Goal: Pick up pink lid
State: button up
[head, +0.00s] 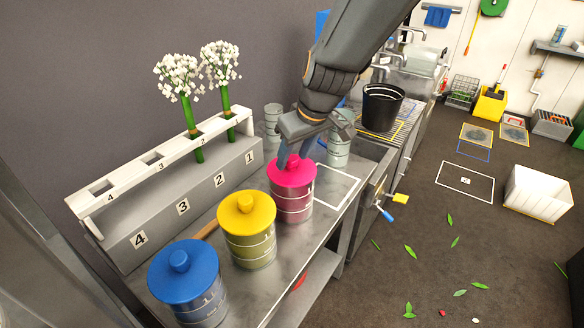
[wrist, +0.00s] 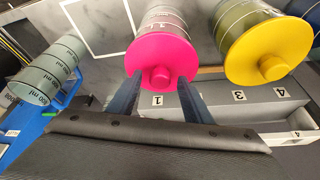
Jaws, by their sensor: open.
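The pink lid (head: 292,172) sits on a clear jar with a pinkish body on the metal bench, its round knob on top. In the wrist view the pink lid (wrist: 161,58) is at upper centre, with its knob pointing toward my gripper. My gripper (head: 292,152) is open, pointing down right at the lid's knob. In the wrist view my gripper's two dark fingers (wrist: 158,98) stand on either side of the knob, which lies between or just beyond their tips. I cannot tell whether they touch it. The knob is partly hidden in the head view.
A yellow-lidded jar (head: 247,226) and a blue-lidded jar (head: 188,278) stand nearer on the same bench. A numbered white rack (head: 150,165) with two white flower bunches is to the left. A grey measuring jug (head: 339,145) and black bucket (head: 382,108) are behind.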

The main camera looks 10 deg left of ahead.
jog(key=shift+f, duration=0.15)
jog(key=c, duration=1.2)
